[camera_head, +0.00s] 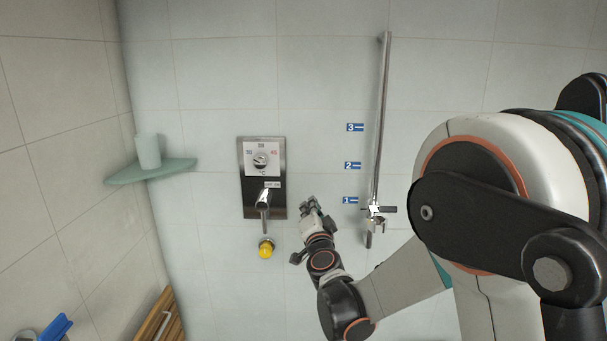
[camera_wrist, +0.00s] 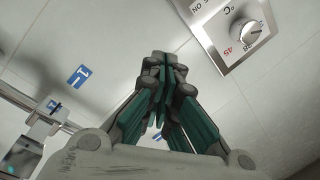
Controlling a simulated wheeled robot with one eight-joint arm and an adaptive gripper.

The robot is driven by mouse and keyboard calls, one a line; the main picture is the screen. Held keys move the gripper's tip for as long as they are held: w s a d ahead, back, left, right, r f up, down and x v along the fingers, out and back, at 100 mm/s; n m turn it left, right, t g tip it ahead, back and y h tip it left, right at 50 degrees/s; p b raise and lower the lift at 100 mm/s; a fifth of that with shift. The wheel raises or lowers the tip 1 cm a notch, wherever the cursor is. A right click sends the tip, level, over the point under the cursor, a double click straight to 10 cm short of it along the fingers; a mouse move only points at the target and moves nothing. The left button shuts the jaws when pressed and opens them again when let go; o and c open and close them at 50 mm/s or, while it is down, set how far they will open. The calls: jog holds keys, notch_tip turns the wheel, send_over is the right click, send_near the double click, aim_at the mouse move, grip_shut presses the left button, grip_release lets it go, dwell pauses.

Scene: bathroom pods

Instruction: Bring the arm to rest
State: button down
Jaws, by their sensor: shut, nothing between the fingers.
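My gripper (camera_head: 309,205) is raised in front of the tiled wall, just right of the shower control panel (camera_head: 249,207) in the head view. Its fingers are shut with nothing between them; the wrist view shows the fingertips (camera_wrist: 163,58) together. My arm reaches in from the right of the head view, bent at the elbow. The panel has a temperature dial (camera_head: 260,159) and a lever (camera_head: 263,199). The dial (camera_wrist: 244,30) also shows at the top right of the wrist view. I cannot tell how far the gripper is from the wall.
A vertical rail (camera_head: 382,110) with a holder (camera_head: 376,211) at its lower end stands right of the gripper, beside blue number labels. A yellow knob (camera_head: 265,251) is below the panel. A corner shelf (camera_head: 172,168) bears a pale cup (camera_head: 148,151). A wooden slatted piece (camera_head: 157,316) is low left.

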jog(key=s+d+r+n+g+y, duration=0.2)
jog(key=s+d+r+n+g, duration=0.25)
jog(key=s+n, duration=0.4)
jog(key=s+d+f+g+h, duration=0.1)
jog(key=s+d+f, duration=0.3)
jog(key=s, duration=0.5)
jog(key=s+d+f+g+h+b, duration=0.1)
jog(key=s+d+f+g+h, duration=0.1)
jog(key=s, duration=0.8)
jog(key=s+d+f+g+h, duration=0.1)
jog(key=s+d+f+g, duration=0.3)
jog(key=s, duration=0.5)
jog(key=d+f, duration=0.2)
jog(key=d, duration=0.1)
jog(key=shift+s+f+n+h, duration=0.2)
jog(key=shift+s+n+h, duration=0.05)
jog(key=shift+n+h, duration=0.1)
